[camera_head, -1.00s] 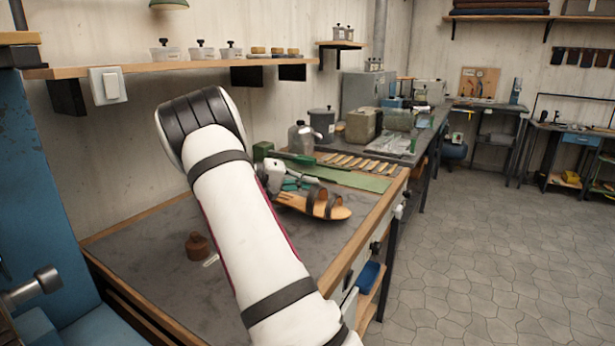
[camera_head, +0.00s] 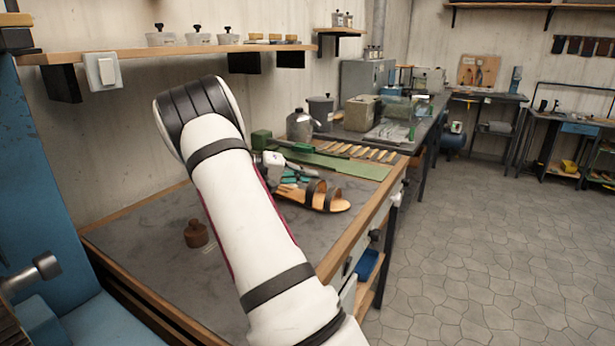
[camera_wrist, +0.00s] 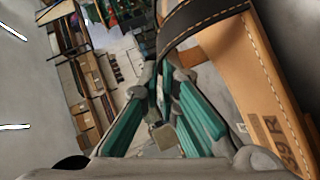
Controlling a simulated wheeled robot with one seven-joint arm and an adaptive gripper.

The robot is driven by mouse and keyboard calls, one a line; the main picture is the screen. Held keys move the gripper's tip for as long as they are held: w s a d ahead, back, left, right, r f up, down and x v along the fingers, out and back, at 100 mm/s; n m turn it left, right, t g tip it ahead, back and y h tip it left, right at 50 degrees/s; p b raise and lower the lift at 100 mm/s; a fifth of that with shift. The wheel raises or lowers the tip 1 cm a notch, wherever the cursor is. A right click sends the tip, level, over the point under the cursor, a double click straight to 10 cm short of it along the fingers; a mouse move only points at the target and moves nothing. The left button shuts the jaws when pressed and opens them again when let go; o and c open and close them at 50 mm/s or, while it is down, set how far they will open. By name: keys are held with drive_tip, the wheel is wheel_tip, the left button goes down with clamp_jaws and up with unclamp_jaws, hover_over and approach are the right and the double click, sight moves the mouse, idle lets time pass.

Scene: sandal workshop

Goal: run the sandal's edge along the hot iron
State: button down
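The sandal (camera_head: 325,197), with a tan sole and dark straps, lies on the workbench (camera_head: 140,262) near its right edge. In the wrist view its sole (camera_wrist: 262,95), marked "39 R", fills the right side, and a dark stitched strap (camera_wrist: 200,18) crosses the top. In the head view my gripper (camera_head: 290,180) is partly hidden behind my arm. I cannot identify the hot iron.
A squat brown knobbed object (camera_head: 196,234) stands on the bench's left part. A green mat (camera_head: 345,167) and a row of tools (camera_head: 360,152) lie behind the sandal. A metal can (camera_head: 299,126) and pot (camera_head: 320,112) stand farther back. The floor at right is clear.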

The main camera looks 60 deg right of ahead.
drive_tip(key=shift+w+d+b, duration=0.1)
drive_tip(key=shift+d+b, duration=0.6)
drive_tip(key=shift+d, duration=0.45)
idle(1.4)
drive_tip(key=shift+w+a+b, duration=0.2)
drive_tip(key=shift+w+b, duration=0.05)
drive_tip(key=shift+b, duration=0.05)
idle(0.6)
drive_tip(key=shift+w+a+m+b, duration=0.3)
drive_tip(key=shift+w+a+b, duration=0.1)
drive_tip(key=shift+w+b, duration=0.2)
drive_tip(key=shift+w+a+g, duration=0.1)
drive_tip(key=shift+g, duration=0.2)
drive_tip(key=shift+w+a+b, duration=0.2)
drive_tip(key=shift+w+b, duration=0.55)
drive_tip(key=shift+w, duration=0.15)
drive_tip(key=shift+w+a+b, duration=0.15)
drive_tip(key=shift+w+b, duration=0.55)
drive_tip(key=shift+w, duration=0.2)
idle(1.0)
drive_tip(key=shift+w+b, duration=0.35)
drive_tip(key=shift+w, duration=0.35)
drive_tip(key=shift+r+m, duration=0.1)
drive_tip(key=shift+m, duration=0.2)
